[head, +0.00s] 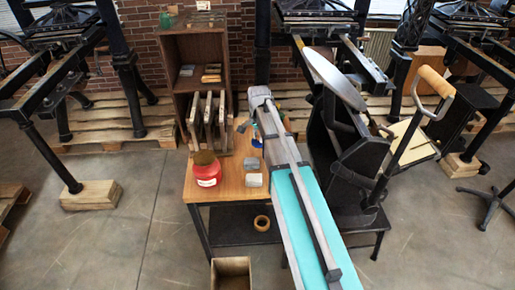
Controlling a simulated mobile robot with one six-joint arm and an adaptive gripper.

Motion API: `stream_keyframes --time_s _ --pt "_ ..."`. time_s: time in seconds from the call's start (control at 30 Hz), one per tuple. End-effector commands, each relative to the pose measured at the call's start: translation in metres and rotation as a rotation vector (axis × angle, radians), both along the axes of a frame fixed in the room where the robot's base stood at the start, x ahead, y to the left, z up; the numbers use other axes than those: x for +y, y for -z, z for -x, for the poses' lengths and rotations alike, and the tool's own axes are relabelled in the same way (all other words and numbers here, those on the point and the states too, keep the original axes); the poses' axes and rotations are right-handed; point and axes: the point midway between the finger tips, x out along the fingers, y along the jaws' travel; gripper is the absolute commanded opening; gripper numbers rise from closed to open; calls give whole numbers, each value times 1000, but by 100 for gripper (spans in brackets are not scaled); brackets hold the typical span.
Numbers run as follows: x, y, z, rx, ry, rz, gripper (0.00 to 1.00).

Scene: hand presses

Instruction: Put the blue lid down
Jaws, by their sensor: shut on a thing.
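My long grey and teal arm reaches from the lower right up over the wooden table (199,187). A small blue patch (257,141) shows at the arm's left edge, above the table top. It may be the blue lid, but it is too small and too covered to tell its shape or whether it is held.
A brown shelf unit (179,75) stands behind. A black press with a round disc (335,78) is close on the right. Bare table shows around the red tin.

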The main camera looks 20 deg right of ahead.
Motion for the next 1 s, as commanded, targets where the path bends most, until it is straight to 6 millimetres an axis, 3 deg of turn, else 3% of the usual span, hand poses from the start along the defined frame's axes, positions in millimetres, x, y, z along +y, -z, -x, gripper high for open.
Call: stream_keyframes --time_s 0.13,0.73,1.0 --pt "-1 15 -11 0 0 0 0" --pt "-1 21 -17 0 0 0 0" --pt "-2 39 -24 0 0 0 0"
